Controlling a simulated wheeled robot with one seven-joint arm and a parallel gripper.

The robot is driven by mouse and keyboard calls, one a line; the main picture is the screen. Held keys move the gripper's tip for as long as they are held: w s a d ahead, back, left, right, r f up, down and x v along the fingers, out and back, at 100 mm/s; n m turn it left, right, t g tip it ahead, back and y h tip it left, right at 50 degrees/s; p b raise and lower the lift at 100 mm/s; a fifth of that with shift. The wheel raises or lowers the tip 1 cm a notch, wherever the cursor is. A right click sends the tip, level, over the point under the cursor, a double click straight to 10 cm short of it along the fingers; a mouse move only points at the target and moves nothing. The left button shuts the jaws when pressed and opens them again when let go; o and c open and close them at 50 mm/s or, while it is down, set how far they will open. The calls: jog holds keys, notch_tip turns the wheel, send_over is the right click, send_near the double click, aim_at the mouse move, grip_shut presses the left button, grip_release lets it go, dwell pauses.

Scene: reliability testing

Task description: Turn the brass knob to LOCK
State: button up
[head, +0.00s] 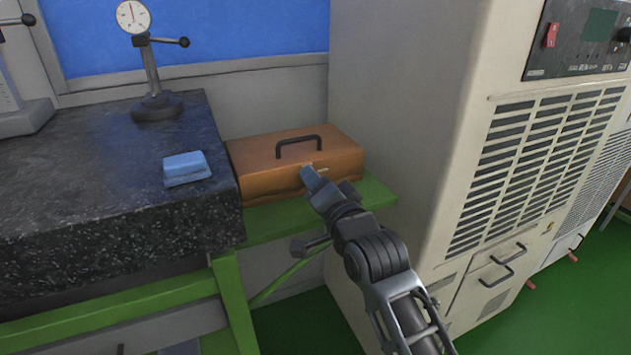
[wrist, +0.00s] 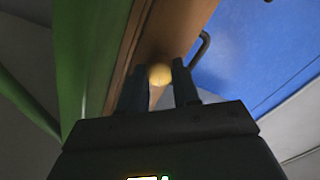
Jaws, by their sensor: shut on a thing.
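In the wrist view the brass knob (wrist: 159,74) is a round yellow shape between the tips of my gripper (wrist: 160,92). It sits on the front face of a brown wooden box, and my two fingers are shut on it from either side. In the head view the wooden box (head: 255,152), with a dark handle on its lid, stands on a green shelf. My gripper (head: 308,178) is at the box's front face there, and it hides the knob. No LOCK marking is readable in either view, so the knob's turn position cannot be told.
The box stands on the green shelf (head: 285,217), beside a dark granite table (head: 90,190) with a blue block (head: 186,168) and a dial gauge stand (head: 150,75). A tall beige cabinet (head: 400,110) closes off the right side. Green floor shows below.

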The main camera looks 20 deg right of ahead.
jog(key=m, duration=0.4)
jog(key=shift+m, duration=0.3)
dwell(0.4)
jog(key=o, duration=1.1)
jog(key=shift+c, duration=0.2)
jog(key=shift+s, duration=0.1)
jog(key=s, duration=0.7)
jog(key=shift+s+b, duration=0.35)
jog(key=shift+f, duration=0.1)
